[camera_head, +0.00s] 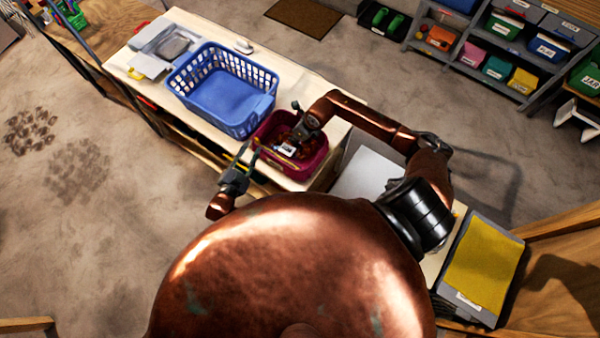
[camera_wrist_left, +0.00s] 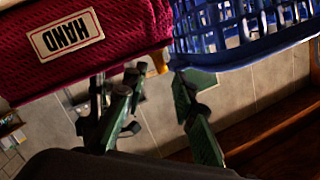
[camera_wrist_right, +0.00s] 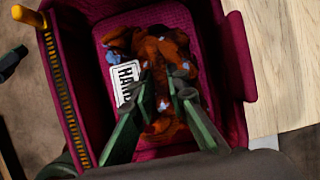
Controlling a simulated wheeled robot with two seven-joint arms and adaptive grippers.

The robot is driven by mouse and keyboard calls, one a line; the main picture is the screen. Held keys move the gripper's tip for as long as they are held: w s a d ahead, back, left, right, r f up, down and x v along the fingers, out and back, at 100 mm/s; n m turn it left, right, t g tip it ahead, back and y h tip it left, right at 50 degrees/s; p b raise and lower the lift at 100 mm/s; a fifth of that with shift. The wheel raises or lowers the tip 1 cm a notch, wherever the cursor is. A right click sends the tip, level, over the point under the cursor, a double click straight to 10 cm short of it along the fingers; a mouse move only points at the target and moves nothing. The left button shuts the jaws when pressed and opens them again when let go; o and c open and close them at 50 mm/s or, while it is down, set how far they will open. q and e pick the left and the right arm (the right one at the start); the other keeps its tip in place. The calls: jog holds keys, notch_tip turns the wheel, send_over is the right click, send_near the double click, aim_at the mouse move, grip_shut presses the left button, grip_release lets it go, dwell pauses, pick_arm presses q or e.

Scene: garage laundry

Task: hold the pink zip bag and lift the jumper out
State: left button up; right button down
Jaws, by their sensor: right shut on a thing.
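The pink zip bag (camera_head: 320,160) stands open on the pale worktop, to the right of a blue basket. Its yellow zip runs along one rim, and its side with a HAND label shows in the left wrist view (camera_wrist_left: 120,22). The rust-orange jumper with blue patches lies inside the bag (camera_wrist_right: 163,50), with a white HAND label. My right gripper (camera_wrist_right: 168,95) reaches into the bag and is shut on the jumper, covering part of it. My left gripper (camera_head: 240,172) is open just outside the bag's zip side; its spread fingers (camera_wrist_left: 160,95) look empty.
The blue laundry basket (camera_head: 222,92) stands close beside the bag. Grey folded items (camera_head: 172,45) lie at the worktop's far end. A grey tray with a yellow cloth (camera_head: 483,262) is at the right. Shelves with coloured bins (camera_head: 497,65) stand farther off.

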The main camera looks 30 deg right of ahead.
pick_arm(q)
jog(key=s+d+n+g, duration=0.2)
jog(key=s+d, duration=0.3)
jog(key=s, duration=0.4)
jog(key=s+d+n+g, duration=0.1)
jog(key=s+d+g, duration=0.3)
jog(key=s, duration=0.6)
jog(key=shift+n+t, duration=0.3)
jog(key=shift+t, duration=0.3)
jog(key=x, duration=1.3)
jog(key=shift+a+f, duration=0.15)
jog(key=shift+c, duration=0.5)
grip_shut()
pick_arm(e)
notch_tip(320, 180, up, 15)
dwell(1.2)
dwell(0.4)
